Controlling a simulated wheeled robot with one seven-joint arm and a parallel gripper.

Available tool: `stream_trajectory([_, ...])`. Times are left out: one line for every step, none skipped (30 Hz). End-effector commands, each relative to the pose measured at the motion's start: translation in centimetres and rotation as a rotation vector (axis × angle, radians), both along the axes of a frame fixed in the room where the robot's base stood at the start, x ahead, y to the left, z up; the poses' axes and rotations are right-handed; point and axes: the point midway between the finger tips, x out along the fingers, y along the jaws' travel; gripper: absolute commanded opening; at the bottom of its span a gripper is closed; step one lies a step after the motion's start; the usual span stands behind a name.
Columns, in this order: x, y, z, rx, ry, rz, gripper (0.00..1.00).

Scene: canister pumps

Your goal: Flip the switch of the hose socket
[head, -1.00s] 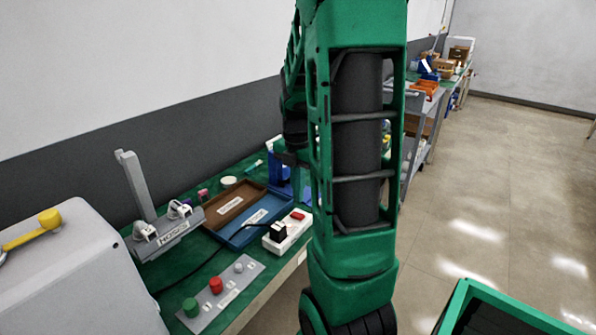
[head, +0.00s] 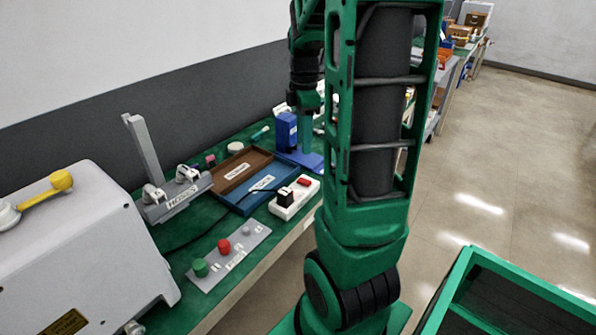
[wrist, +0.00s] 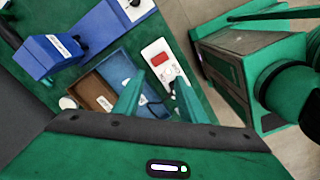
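The white socket strip (head: 297,196) lies on the green bench near its front edge, with a red rocker switch (head: 304,181) at its far end and a black plug (head: 285,197) at its near end. In the wrist view the strip (wrist: 152,50) lies beyond the fingers, with the red switch (wrist: 160,59) facing up. My gripper (wrist: 158,84) is open and empty, its two green fingers apart and pointing towards the strip. It appears to be above the bench and not touching the strip. In the head view I cannot make out the fingers.
Beside the strip lie a blue tray (head: 246,208) and a brown tray (head: 228,187). A blue device (head: 287,130) stands behind. A panel with red and green knobs (head: 228,258) and a grey "HOSES" rack (head: 172,206) are nearby. A green-framed cart (head: 455,290) stands at right.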

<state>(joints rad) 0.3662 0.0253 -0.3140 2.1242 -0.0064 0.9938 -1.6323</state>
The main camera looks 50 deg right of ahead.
Motion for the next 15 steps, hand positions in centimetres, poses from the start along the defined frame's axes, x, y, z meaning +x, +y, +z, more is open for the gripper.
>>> stream_trajectory([0.2,0.0,-0.4,0.0,0.001,-0.088,0.38])
stream_trajectory([0.2,0.0,-0.5,-0.001,0.0,-0.149,0.38])
stream_trajectory([0.4,0.0,-0.7,-0.001,-0.002,-0.231,0.38])
stream_trajectory([0.5,0.0,-0.9,-0.003,-0.005,-0.291,0.38])
stream_trajectory([0.6,0.0,-1.1,-0.002,-0.006,-0.35,0.38])
stream_trajectory([0.7,0.0,-1.3,-0.003,-0.008,-0.428,0.38])
stream_trajectory([0.8,0.0,-1.4,-0.003,-0.008,-0.484,0.38])
stream_trajectory([0.8,-0.1,-1.6,-0.004,-0.009,-0.536,0.38])
stream_trajectory([0.9,-0.1,-1.8,-0.005,-0.01,-0.602,0.38])
stream_trajectory([1.0,-0.1,-1.9,-0.005,-0.011,-0.645,0.38])
stream_trajectory([1.1,-0.1,-2.0,-0.005,-0.012,-0.685,0.38])
stream_trajectory([1.2,-0.1,-2.1,-0.005,-0.014,-0.731,0.38])
stream_trajectory([1.2,-0.1,-2.2,-0.004,-0.014,-0.761,0.38])
stream_trajectory([1.2,-0.1,-2.2,-0.005,-0.014,-0.787,0.38])
stream_trajectory([1.3,-0.1,-2.3,-0.004,-0.015,-0.815,0.38])
